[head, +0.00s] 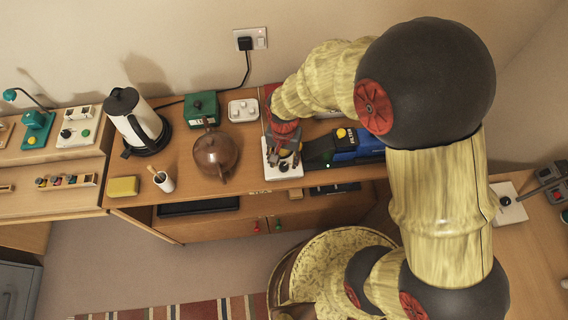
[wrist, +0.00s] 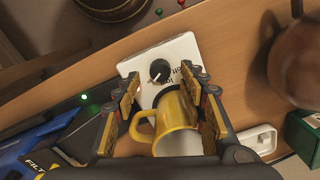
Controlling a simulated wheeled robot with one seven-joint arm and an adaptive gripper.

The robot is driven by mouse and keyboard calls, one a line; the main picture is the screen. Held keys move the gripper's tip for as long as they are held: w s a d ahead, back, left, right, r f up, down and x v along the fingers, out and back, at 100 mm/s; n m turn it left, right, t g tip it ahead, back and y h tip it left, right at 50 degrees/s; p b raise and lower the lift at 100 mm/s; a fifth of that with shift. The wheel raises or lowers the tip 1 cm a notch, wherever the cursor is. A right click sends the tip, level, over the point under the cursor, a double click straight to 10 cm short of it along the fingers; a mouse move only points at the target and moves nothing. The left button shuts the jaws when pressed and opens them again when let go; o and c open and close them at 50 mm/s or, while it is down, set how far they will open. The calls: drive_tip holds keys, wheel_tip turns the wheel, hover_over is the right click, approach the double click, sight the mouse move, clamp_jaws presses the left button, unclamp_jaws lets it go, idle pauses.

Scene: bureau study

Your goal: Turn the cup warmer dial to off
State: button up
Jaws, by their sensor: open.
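The cup warmer (head: 270,172) is a white slab near the front edge of the desk; it also fills the middle of the wrist view (wrist: 186,46). Its round black dial (wrist: 160,70) has a pale pointer mark toward the lower left in the wrist view, with dark lettering beside it that is hard to read. A yellow mug (wrist: 178,122) with a handle stands behind the dial, showing between my fingers. My gripper (wrist: 163,84) is open above the warmer, fingers on either side of the dial and mug, with no visible contact. In the head view my gripper (head: 284,150) covers the mug.
A blue and black device (head: 355,146) lies right of the warmer. A brown round teapot (head: 215,154) stands to its left. Behind are a white switch block (head: 242,110) and a green box (head: 201,108). A kettle (head: 136,122) stands farther left.

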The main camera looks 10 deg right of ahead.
sight(284, 167)
drive_tip(key=shift+f, duration=1.25)
drive_tip(key=shift+c, duration=1)
clamp_jaws()
